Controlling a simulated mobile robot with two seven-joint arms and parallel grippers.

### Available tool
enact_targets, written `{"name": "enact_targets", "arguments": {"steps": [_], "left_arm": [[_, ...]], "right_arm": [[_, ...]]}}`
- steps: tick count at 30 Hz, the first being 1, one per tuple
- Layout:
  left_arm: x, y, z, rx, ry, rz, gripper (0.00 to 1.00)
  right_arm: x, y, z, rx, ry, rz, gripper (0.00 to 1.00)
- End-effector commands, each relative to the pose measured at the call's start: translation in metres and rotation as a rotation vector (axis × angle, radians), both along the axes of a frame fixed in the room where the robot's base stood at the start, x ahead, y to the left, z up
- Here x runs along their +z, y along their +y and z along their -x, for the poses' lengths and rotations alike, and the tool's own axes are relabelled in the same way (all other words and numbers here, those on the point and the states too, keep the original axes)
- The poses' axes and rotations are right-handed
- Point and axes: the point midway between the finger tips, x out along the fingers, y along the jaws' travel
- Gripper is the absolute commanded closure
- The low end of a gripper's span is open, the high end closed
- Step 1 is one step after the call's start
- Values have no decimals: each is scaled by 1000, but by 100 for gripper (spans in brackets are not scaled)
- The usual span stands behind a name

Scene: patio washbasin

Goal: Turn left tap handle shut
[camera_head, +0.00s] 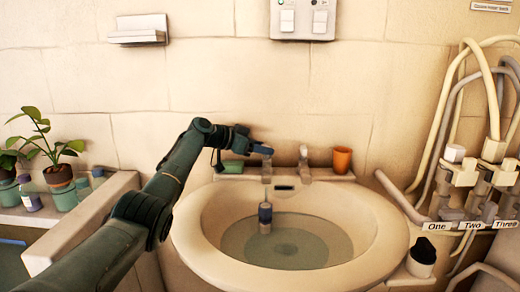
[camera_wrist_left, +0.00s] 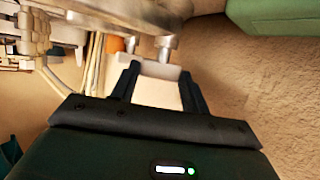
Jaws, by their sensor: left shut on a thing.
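The left tap (camera_head: 266,172) stands at the back rim of the white basin (camera_head: 205,235), its handle (camera_head: 263,150) dark blue on top. My left gripper (camera_head: 250,148) reaches it from the left and is shut on the handle. In the left wrist view, my gripper's fingers (camera_wrist_left: 158,72) stand either side of a pale block (camera_wrist_left: 157,88), with metal tap parts (camera_wrist_left: 166,47) just beyond. The fingers' contact is not clear in the head view. The right tap (camera_head: 304,162) stands apart to the right. My right gripper is not in view.
A green item (camera_head: 232,167) and an orange cup (camera_head: 342,160) flank the taps. Hoses and valves (camera_head: 463,170) crowd the right; potted plants (camera_head: 58,176) stand left.

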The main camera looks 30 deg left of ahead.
Motion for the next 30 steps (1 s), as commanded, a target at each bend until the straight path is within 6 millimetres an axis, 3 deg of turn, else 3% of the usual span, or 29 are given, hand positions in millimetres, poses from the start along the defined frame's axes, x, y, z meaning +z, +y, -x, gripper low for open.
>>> {"name": "enact_targets", "arguments": {"steps": [5, 6, 13, 24, 30], "left_arm": [[-1, -1, 0, -1, 4, -1, 77], [-1, -1, 0, -1, 3, -1, 51], [-1, 0, 0, 0, 2, 0, 33], [0, 0, 0, 2, 1, 0, 33], [1, -1, 1, 34, 2, -3, 33]], "right_arm": [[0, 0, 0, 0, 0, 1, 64], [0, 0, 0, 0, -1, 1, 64], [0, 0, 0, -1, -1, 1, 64], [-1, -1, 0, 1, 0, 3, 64], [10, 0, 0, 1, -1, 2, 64]]}}
